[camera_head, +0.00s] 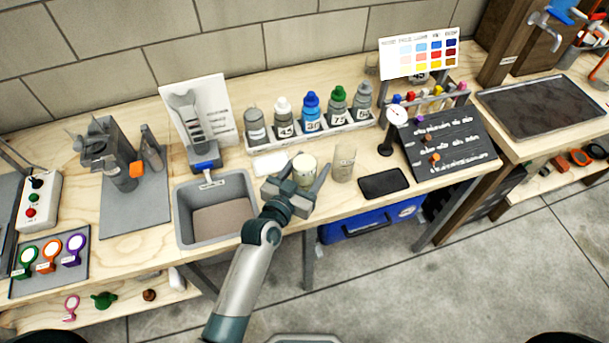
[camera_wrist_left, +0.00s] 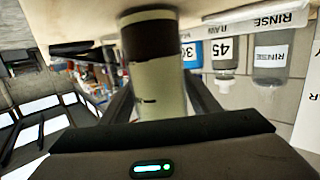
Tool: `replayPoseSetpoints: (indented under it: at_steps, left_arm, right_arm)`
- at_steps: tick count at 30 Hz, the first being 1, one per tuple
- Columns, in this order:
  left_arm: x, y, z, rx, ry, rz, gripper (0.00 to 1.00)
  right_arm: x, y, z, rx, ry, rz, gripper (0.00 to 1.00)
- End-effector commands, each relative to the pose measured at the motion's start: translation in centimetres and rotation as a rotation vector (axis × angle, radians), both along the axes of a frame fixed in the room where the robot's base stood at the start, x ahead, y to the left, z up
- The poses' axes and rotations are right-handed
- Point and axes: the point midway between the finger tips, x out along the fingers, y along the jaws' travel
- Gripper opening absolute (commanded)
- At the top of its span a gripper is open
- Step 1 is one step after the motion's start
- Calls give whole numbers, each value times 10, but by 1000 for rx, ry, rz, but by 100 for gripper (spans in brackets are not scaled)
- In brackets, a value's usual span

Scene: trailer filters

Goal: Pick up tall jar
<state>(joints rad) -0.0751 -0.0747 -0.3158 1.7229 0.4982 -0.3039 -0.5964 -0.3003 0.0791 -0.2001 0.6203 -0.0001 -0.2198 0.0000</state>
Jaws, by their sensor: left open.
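A cream-topped cylindrical jar (camera_head: 304,167) stands upright on the wooden bench, right of the grey sink. My left gripper (camera_head: 304,176) is open, with one finger on each side of this jar. In the left wrist view, which is upside down, the jar (camera_wrist_left: 158,75) shows a pale green body with a dark brown band near its base, between the spread fingers. Whether the fingers touch it I cannot tell. A second, greyish clear jar (camera_head: 343,164) stands just to the right, apart from the gripper. My right gripper is not in view.
A rack of labelled bottles (camera_head: 312,135) stands behind the jars. The grey sink (camera_head: 214,207) is close on the left. A dark flat pad (camera_head: 383,184) and a gauge on a stand (camera_head: 396,117) are on the right. A white pad (camera_head: 269,164) lies behind the gripper.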

Motion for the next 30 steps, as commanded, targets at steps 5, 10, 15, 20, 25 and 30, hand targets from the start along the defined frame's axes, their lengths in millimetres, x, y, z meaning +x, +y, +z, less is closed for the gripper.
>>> replayPoseSetpoints:
  at_steps: [5, 10, 15, 20, 25, 30]
  left_arm:
    - [6, -3, -1, 1, 0, 0, 56]
    - [6, -3, -2, 1, 0, 0, 56]
    - [6, -3, -2, 1, 0, 0, 56]
    - [6, -3, -2, 1, 0, 0, 39]
    - [6, -3, 0, 0, -2, 1, 10]
    - [6, -3, 0, 0, -2, 1, 10]
  right_arm:
    - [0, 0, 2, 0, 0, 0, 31]
    - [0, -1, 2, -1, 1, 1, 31]
    - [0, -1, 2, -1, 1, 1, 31]
    - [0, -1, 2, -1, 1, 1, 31]
    - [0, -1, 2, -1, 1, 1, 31]
    - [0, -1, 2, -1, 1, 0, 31]
